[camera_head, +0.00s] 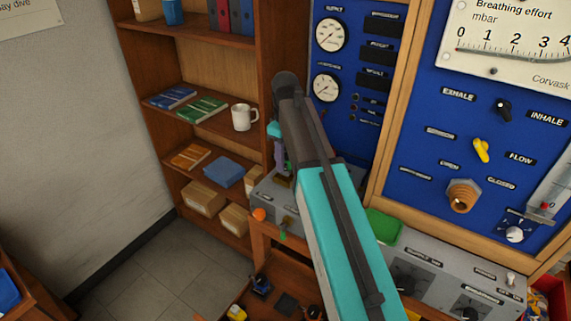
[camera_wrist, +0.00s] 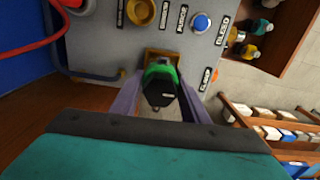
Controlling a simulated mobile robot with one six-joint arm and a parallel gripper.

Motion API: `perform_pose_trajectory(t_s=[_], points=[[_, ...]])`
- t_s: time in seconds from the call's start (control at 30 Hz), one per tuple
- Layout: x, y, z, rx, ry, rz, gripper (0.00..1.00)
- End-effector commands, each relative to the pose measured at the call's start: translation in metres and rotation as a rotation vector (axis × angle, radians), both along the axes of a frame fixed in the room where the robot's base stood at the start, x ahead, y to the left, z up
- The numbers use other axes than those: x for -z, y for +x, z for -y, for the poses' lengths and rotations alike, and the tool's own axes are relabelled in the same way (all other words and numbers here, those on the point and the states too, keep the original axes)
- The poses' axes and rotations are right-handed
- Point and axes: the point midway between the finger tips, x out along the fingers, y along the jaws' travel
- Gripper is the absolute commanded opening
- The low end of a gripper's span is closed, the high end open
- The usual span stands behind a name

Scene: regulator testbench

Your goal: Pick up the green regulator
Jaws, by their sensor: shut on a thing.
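The green regulator (camera_wrist: 160,98), a black body with a bright green rim, sits between my gripper's two purple fingers in the wrist view. My gripper (camera_wrist: 158,93) is shut on it. The regulator is in front of a small brown wooden holder (camera_wrist: 163,52) on the grey panel; I cannot tell whether the two touch.
Shelves with a white mug (camera_head: 243,117) stand left of the arm. A blue gauge board (camera_head: 345,75) rises behind. Open floor (camera_head: 150,265) lies lower left.

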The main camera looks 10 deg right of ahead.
Motion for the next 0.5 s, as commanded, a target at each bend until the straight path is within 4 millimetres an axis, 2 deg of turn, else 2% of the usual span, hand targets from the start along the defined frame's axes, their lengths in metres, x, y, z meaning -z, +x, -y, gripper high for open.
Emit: perform_pose_trajectory(t_s=[0.07,0.5], points=[[-0.005,0.001,0.000,0.000,0.000,0.001,0.01],[-0.008,-0.045,-0.003,0.000,0.000,0.001,0.01]])
